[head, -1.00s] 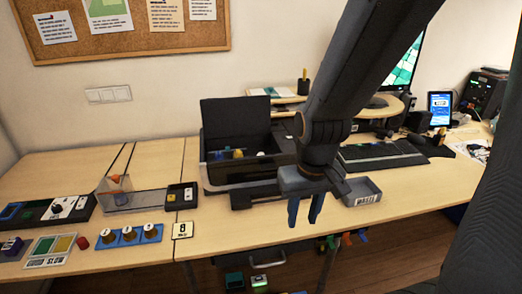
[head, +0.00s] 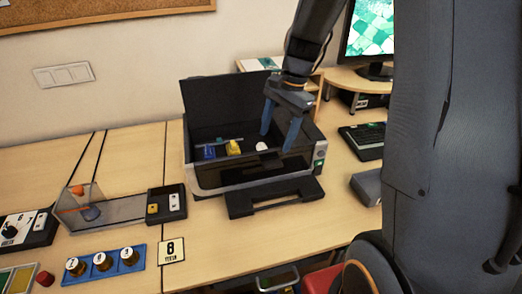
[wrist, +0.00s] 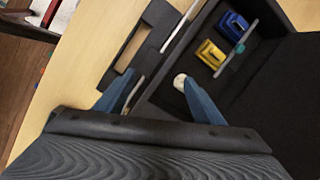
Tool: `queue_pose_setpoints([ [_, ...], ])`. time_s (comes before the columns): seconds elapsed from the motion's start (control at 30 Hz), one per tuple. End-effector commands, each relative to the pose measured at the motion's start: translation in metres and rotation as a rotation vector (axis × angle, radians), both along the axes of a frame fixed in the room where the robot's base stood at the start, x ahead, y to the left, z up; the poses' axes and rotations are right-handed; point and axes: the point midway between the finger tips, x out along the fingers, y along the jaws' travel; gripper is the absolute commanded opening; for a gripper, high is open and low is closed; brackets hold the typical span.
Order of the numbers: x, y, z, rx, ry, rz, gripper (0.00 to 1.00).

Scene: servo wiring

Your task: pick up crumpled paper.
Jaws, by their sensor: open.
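A small white crumpled paper (head: 262,145) lies inside an open black printer-like box (head: 210,182), toward its right side. In the wrist view the white paper (wrist: 180,80) shows beside the tip of one blue finger, partly hidden by it. My gripper (head: 278,140) is open, with its two blue fingers pointing down over the right part of the box. In the wrist view my gripper (wrist: 158,88) has its fingers spread wide and nothing between them is held. I cannot tell how far the tips are above the paper.
A yellow piece (head: 234,147) and a blue piece (head: 209,153) lie left of the paper in the box, with a thin bar near them. The raised lid (head: 225,103) stands behind. A front tray (head: 270,196) juts out. A clear bin (head: 115,208) stands left.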

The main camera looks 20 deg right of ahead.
Motion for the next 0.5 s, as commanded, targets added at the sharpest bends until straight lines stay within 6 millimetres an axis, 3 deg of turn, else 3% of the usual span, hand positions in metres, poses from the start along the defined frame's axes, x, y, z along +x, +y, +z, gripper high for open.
queue_pose_setpoints([
  [0.03, 0.022, -0.006, -0.007, 0.036, 0.03, -0.118, 0.62],
  [0.2, 0.066, -0.014, -0.01, 0.137, 0.117, -0.411, 0.62],
  [0.3, 0.077, -0.016, -0.012, 0.165, 0.143, -0.487, 0.62],
  [0.5, 0.079, -0.009, -0.028, 0.173, 0.154, -0.509, 0.62],
])
